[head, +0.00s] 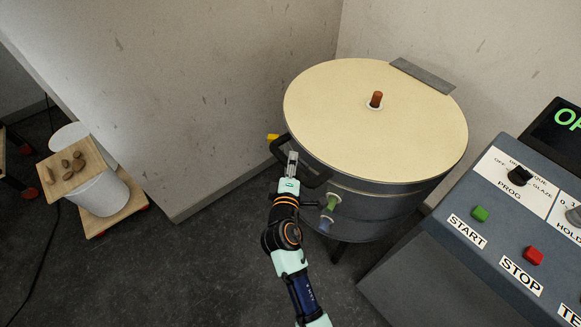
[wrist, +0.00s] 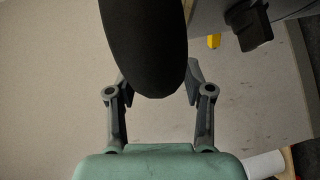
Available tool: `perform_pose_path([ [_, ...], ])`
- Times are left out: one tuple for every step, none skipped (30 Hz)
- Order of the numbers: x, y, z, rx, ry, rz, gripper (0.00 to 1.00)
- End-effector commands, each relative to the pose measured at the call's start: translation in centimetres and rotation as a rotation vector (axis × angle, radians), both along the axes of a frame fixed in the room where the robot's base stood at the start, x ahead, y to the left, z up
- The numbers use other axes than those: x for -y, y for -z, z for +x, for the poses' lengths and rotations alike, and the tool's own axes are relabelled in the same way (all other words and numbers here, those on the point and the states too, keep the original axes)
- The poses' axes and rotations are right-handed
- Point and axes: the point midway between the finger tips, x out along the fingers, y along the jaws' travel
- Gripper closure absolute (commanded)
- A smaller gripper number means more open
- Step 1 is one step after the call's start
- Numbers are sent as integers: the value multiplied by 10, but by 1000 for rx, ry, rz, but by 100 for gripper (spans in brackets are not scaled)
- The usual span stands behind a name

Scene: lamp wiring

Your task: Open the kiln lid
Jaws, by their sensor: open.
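The kiln (head: 385,205) is a round grey drum on dark legs, with a flat cream lid (head: 350,115) lying shut on it. A black loop handle (head: 318,178) sticks out at its left front edge. My gripper (head: 292,158) is at this handle, with its fingers open. In the wrist view, the rounded end of a large black bar, seemingly the handle (wrist: 145,45), reaches between the two grey fingers of my gripper (wrist: 160,82). Gaps to the fingers are hard to judge. A grey hinge plate (head: 423,76) is at the lid's back right.
A reddish-brown plug (head: 376,99) stands on the lid. A control panel (head: 490,215) with buttons is close at the right. Walls stand behind the kiln. A white bucket (head: 103,192) and a board with brown lumps (head: 72,178) are at the left. Floor between is clear.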

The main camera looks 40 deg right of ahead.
Motion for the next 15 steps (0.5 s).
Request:
perform_pose_path([
  [2,1,1,0,0,0,48],
  [2,1,2,0,0,0,48],
  [2,0,2,0,0,0,48],
  [2,0,2,0,0,0,48],
  [2,0,2,0,0,0,48],
  [2,0,2,0,0,0,48],
  [2,0,2,0,0,0,48],
  [2,0,2,0,0,0,48],
  [2,0,2,0,0,0,55],
  [2,0,2,0,0,0,60],
  [2,0,2,0,0,0,65],
  [2,0,2,0,0,0,72],
  [2,0,2,0,0,0,77],
  [2,0,2,0,0,0,82],
  [2,0,2,0,0,0,88],
])
